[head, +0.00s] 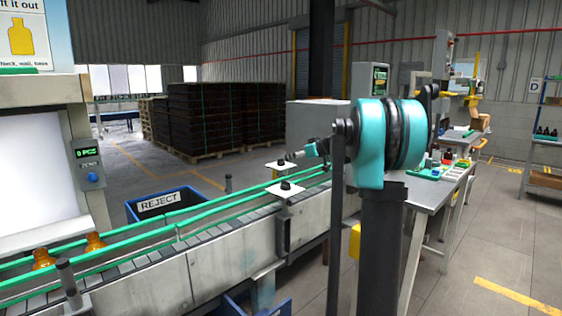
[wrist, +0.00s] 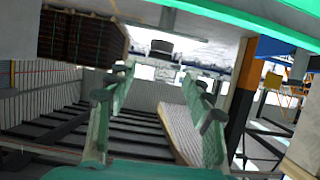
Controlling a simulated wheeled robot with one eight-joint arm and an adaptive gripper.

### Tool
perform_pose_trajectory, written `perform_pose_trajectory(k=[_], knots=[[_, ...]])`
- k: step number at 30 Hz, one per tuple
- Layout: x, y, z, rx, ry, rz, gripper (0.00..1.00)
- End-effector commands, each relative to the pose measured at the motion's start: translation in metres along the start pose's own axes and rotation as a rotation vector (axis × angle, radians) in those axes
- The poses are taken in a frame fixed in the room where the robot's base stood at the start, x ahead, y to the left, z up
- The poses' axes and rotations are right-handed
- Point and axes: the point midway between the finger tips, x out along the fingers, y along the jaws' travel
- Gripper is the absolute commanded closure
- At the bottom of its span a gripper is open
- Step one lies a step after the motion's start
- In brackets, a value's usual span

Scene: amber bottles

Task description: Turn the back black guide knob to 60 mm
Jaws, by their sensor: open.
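The back black guide knob (head: 281,162) sits on a small white plate (head: 268,168) by the far green rail. The front black knob (head: 285,186) sits on its own white plate nearer the camera. My gripper (head: 295,155) reaches in from the right, just right of the back knob at about its height. In the wrist view, which looks upside down, the two teal fingers of my gripper (wrist: 157,72) stand apart with nothing between them. A dark knob (wrist: 160,46) under a pale plate (wrist: 170,33) shows just beyond the fingertips. No scale reading is legible.
Green guide rails (head: 150,236) run along the conveyor (head: 215,262). Amber bottles (head: 95,242) stand on it at left. A blue REJECT bin (head: 160,205) is behind it. A workbench (head: 432,190) with small items stands right. Stacked pallets (head: 205,118) are far back.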

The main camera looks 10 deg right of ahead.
Motion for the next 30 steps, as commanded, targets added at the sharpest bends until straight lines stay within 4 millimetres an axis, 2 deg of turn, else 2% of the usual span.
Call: perform_pose_trajectory(k=[6, 13, 18, 26, 27, 30], knots=[[0.044, 0.000, -0.001, -0.001, 0.000, -0.002, 0.48], [0.076, 0.000, 0.000, -0.001, 0.000, -0.001, 0.48], [0.085, 0.000, 0.000, 0.000, 0.000, 0.000, 0.48], [0.086, 0.000, 0.000, 0.000, 0.000, 0.001, 0.48], [0.086, 0.000, 0.000, 0.000, 0.000, 0.000, 0.49], [0.086, 0.000, 0.000, 0.000, 0.000, 0.000, 0.62]])
